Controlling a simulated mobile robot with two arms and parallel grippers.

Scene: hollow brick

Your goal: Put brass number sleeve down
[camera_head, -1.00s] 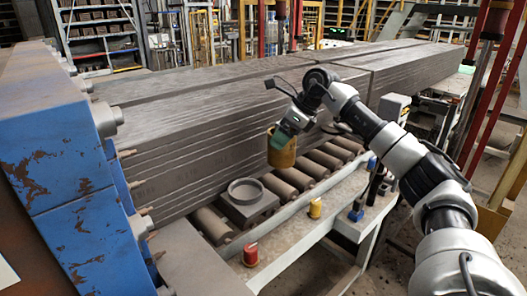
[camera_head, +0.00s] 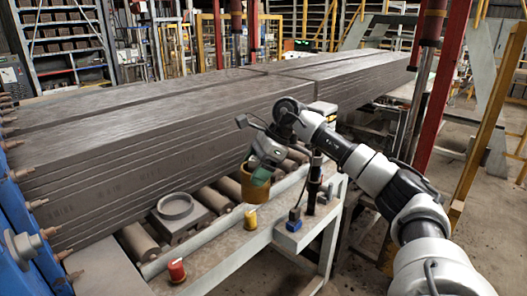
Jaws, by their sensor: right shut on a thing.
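The brass number sleeve (camera_head: 254,188) is a dull yellow-brown cylinder, upright, in front of the rollers in the head view. My right gripper (camera_head: 261,170) is shut on its upper rim, and the gripper hides part of that rim. The sleeve hangs above the roller line, just behind and above a small yellow item on the rail. To its left, a grey block with a raised round ring (camera_head: 175,206) sits on the rollers. My left gripper is not in view.
A red knob-like item (camera_head: 177,270) and a yellow one (camera_head: 250,219) stand on the light front rail. A blue-based device (camera_head: 294,219) stands to the right. Long stacked grey clay columns (camera_head: 150,150) fill the area behind the rollers, with blue machinery at the left edge.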

